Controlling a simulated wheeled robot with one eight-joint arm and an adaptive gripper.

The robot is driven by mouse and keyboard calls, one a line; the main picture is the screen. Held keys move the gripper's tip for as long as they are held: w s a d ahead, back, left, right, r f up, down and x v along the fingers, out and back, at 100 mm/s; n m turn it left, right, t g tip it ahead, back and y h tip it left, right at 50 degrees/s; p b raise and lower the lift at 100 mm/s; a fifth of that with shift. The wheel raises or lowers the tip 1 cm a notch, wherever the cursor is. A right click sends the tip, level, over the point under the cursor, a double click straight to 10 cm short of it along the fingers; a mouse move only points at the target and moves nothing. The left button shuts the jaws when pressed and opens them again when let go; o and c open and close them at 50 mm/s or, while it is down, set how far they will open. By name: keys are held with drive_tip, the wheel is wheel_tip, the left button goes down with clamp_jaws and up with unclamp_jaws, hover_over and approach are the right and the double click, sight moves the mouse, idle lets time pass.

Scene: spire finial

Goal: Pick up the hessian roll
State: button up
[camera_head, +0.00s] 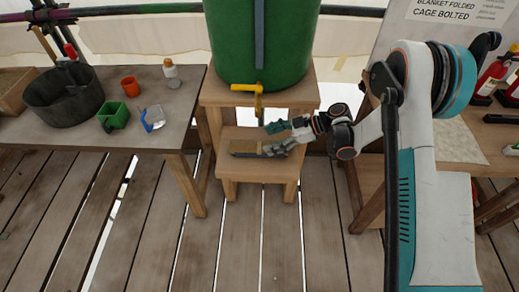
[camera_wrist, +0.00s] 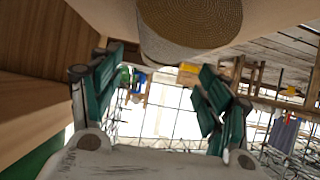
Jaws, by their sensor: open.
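A round tan piece with a woven face (camera_wrist: 190,18), which looks like the end of the hessian roll, fills the top middle of the wrist view. Its upper part is cut off by the frame. In the head view, a tan-brown patch (camera_head: 244,146) that may be the same roll lies on the lower step of the wooden stand (camera_head: 258,172). My gripper (camera_head: 268,139) is at that step, to the right of the patch. In the wrist view my gripper (camera_wrist: 160,75) has its teal fingers wide apart, with nothing between them. I cannot tell whether either finger touches the roll.
A green barrel (camera_head: 262,40) with a yellow tap (camera_head: 258,92) stands on the stand, just above my gripper. The left table (camera_head: 150,135) holds a dark tub (camera_head: 64,95), a green pot (camera_head: 114,117) and an orange cup (camera_head: 130,87). The plank floor in front is clear.

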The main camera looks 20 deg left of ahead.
sight(262, 143)
drive_tip(key=shift+f+b+x, duration=0.25)
drive_tip(key=shift+b+x, duration=1.15)
drive_tip(key=shift+x, duration=1.35)
drive_tip(key=shift+d, duration=0.25)
drive_tip(key=shift+r, duration=0.1)
drive_tip(key=shift+c, duration=0.6)
drive_tip(key=c, duration=1.3)
drive_tip(key=shift+r, duration=0.1)
drive_tip(key=shift+c, duration=0.2)
